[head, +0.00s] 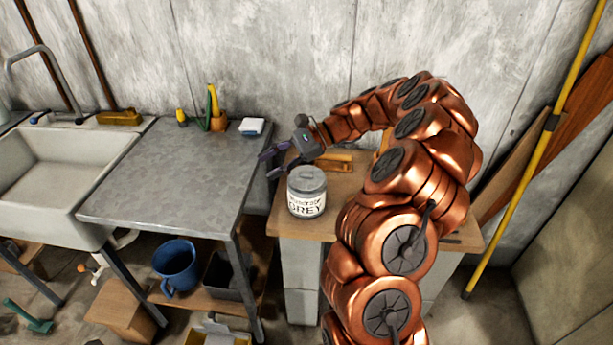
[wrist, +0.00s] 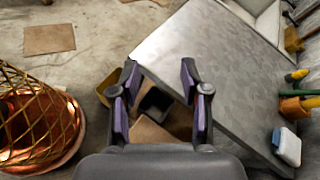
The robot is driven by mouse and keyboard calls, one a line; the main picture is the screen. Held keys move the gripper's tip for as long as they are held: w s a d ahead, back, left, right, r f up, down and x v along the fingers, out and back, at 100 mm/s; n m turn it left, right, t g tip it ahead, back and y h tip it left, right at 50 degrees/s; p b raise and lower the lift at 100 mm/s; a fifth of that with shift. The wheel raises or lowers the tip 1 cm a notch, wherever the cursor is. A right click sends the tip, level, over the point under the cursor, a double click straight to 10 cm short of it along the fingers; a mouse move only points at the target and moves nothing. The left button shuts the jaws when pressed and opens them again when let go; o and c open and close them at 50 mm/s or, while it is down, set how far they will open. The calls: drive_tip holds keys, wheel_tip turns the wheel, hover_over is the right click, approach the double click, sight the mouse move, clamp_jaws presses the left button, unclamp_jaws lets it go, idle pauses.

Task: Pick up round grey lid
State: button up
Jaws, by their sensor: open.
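A round grey lid (head: 307,176) sits on top of a jar (head: 306,203) with a white label reading "GREY". The jar stands upright on a wooden-topped block table, right of the metal table. My gripper (head: 268,164) is in the air just above and to the left of the lid, its fingers pointing left. In the wrist view my gripper (wrist: 159,75) has its purple-padded fingers spread with nothing between them. The lid and jar do not show in the wrist view.
The wooden top (head: 346,190) has a wooden block (head: 336,161) behind the jar. The metal table (head: 155,190) to the left is mostly clear, with an orange pot (head: 217,122) and a white-and-blue box (head: 252,127) at its back. A concrete wall (head: 290,50) stands behind.

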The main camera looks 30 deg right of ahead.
sight(308, 173)
drive_tip(key=d+f+m+t, duration=0.1)
drive_tip(key=d, duration=0.3)
drive_tip(key=d+f+m+t, duration=0.1)
drive_tip(key=d+f+m, duration=0.1)
drive_tip(key=d, duration=0.2)
drive_tip(key=w+d+f+m+t, duration=0.1)
drive_tip(key=d+f+m, duration=0.1)
drive_tip(key=d, duration=0.2)
drive_tip(key=shift+f+t+p, duration=0.1)
drive_tip(key=shift+t+p, duration=0.2)
drive_tip(key=shift+p, duration=0.05)
drive_tip(key=s+d+f+m+t+h, duration=0.2)
drive_tip(key=d+f+m, duration=0.2)
drive_tip(key=d, duration=0.4)
drive_tip(key=p+x, duration=0.2)
drive_tip(key=x, duration=0.1)
drive_tip(key=p+x, duration=0.1)
drive_tip(key=x, duration=0.2)
drive_tip(key=shift+s+a+f+p, duration=0.1)
drive_tip(key=shift+a+f+p, duration=0.1)
drive_tip(key=shift+a+p, duration=0.2)
drive_tip(key=shift+w+a+f, duration=0.25)
drive_tip(key=shift+w+a, duration=0.05)
clamp_jaws()
